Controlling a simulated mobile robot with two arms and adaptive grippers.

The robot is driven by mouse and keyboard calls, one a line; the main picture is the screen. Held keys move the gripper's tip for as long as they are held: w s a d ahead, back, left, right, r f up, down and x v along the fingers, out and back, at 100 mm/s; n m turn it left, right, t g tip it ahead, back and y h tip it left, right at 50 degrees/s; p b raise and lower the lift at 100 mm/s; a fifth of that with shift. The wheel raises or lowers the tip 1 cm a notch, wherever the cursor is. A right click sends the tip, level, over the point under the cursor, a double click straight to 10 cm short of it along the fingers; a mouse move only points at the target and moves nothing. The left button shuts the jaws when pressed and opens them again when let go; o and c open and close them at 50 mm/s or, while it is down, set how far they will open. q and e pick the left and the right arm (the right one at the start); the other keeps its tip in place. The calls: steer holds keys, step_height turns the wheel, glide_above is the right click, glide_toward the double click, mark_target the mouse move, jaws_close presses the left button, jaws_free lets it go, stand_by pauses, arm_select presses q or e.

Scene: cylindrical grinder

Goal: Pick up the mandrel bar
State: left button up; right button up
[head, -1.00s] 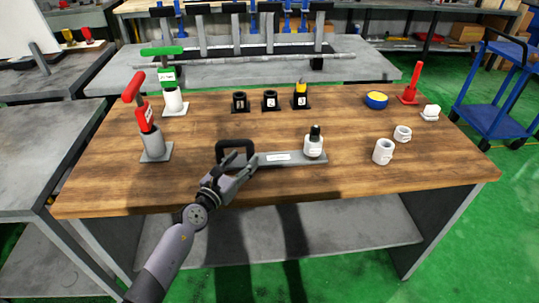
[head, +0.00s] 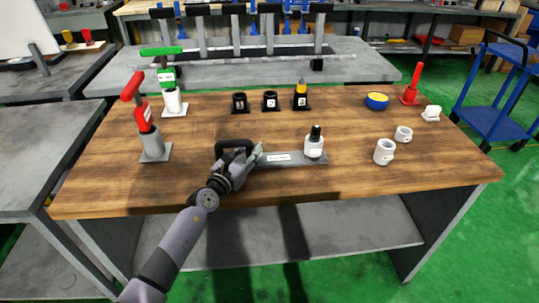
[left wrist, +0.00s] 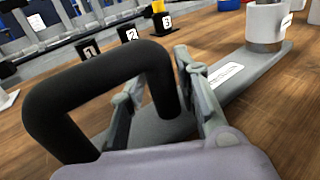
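A flat grey bar with a black arched handle, which I take to be the mandrel bar (head: 297,162), lies on the wooden table. A white label is on its middle, and a white cylinder with a black top (head: 314,142) stands at its right end. It also shows in the left wrist view (left wrist: 240,82). My left gripper (head: 253,160) is at the handle end. In the left wrist view its fingers (left wrist: 163,100) are apart, one on each side of the handle's right post. They do not look closed on it. My right gripper is in neither view.
Red clamp-like tool (head: 151,142) and green-topped tool (head: 172,100) stand at left. Several small black holders (head: 270,101) stand behind. White cups (head: 384,151), a blue-yellow bowl (head: 376,101) and a red-handled piece (head: 411,92) are at right. The table's front middle is clear.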

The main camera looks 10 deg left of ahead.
arm_select(q)
jaws_close()
stand_by(0.5)
